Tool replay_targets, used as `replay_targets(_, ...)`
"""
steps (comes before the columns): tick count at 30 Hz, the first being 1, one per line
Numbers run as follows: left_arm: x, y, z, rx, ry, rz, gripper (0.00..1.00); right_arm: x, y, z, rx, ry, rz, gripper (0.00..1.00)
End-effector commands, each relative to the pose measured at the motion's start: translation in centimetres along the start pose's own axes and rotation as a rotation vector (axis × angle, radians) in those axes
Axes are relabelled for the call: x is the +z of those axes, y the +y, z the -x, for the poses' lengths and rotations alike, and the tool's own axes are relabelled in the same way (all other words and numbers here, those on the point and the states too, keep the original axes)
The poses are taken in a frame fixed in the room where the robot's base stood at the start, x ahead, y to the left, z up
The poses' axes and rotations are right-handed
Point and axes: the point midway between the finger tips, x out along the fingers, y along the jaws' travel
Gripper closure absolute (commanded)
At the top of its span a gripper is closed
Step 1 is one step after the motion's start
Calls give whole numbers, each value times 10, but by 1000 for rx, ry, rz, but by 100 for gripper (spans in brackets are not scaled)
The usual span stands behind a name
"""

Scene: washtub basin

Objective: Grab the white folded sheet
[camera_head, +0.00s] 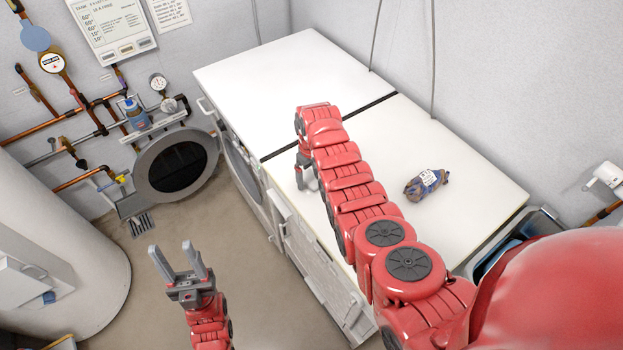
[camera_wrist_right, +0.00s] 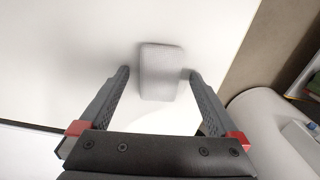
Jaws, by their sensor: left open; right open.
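A small pale folded sheet (camera_wrist_right: 160,62) with rounded corners lies on the white top in the right wrist view. It is between and just beyond the two fingertips of my right gripper (camera_wrist_right: 158,78). My right gripper is open and holds nothing; I cannot tell whether a finger touches the sheet. In the head view my right gripper (camera_head: 305,180) points down at the near edge of the white top, and I cannot make out the sheet there. My left gripper (camera_head: 176,256) is open and empty over the floor at lower left.
The white appliance top (camera_head: 290,75) has a dark seam across it. A dark bag with a label (camera_head: 426,184) lies on its right part. A round dark-windowed hatch (camera_head: 177,168) and pipes are at left, beside a white tank (camera_head: 60,250). The far top is clear.

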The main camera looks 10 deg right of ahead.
Motion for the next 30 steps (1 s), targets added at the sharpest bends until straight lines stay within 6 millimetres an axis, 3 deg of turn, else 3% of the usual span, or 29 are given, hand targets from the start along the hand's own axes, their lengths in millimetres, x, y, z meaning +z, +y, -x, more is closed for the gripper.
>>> replay_targets(3,0,0,0,0,0,0,50,0,0,0,0,0,0,6)
replay_targets(17,0,0,0,0,0,0,50,0,0,0,0,0,0,89)
replay_targets(30,1,0,3,0,0,0,50,-1,1,4,2,3,0,90)
